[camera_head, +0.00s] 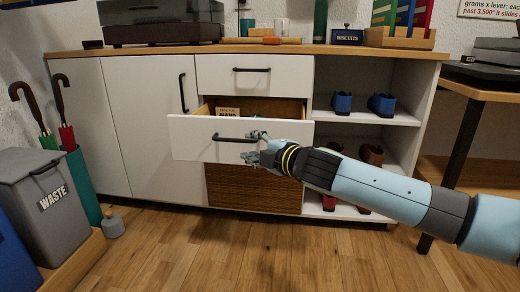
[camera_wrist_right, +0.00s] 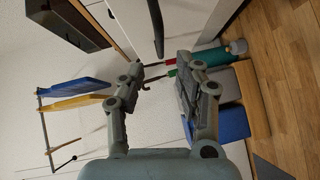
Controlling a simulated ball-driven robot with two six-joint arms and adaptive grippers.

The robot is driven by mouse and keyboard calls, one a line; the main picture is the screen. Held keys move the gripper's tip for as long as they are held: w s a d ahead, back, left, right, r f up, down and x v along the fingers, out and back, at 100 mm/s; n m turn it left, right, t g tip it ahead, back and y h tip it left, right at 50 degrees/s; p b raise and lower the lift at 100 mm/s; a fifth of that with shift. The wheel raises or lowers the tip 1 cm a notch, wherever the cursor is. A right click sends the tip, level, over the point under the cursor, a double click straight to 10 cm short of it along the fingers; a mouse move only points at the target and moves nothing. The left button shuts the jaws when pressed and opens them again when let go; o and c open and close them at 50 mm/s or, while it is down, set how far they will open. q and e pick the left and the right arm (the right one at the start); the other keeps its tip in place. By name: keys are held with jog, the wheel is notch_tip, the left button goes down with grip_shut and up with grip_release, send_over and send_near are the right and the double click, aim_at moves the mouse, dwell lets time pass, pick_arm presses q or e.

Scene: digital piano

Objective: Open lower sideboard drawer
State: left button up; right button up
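The white sideboard's lower drawer (camera_head: 190,140) stands pulled out, with its wooden inside showing behind the front. Its dark bar handle (camera_head: 232,138) runs across the front. The upper drawer (camera_head: 285,80) above it is shut. My right gripper (camera_head: 255,147) is at the right end of the lower drawer's handle, in front of the drawer face. In the right wrist view its two fingers (camera_wrist_right: 157,75) are spread with nothing between them. A dark bar, seemingly the handle (camera_wrist_right: 156,28), lies just beyond the fingertips. My left gripper is not in view.
A small labelled item (camera_head: 228,112) lies in the open drawer. Open shelves with blue shoes (camera_head: 382,104) are at the right. A grey waste bin (camera_head: 45,190) and an umbrella stand (camera_head: 83,185) are at the left. The wooden floor (camera_head: 200,255) in front is clear.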

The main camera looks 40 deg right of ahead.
jog(key=shift+s+a+r, duration=0.1)
jog(key=shift+s+r, duration=0.1)
jog(key=shift+s, duration=1.25)
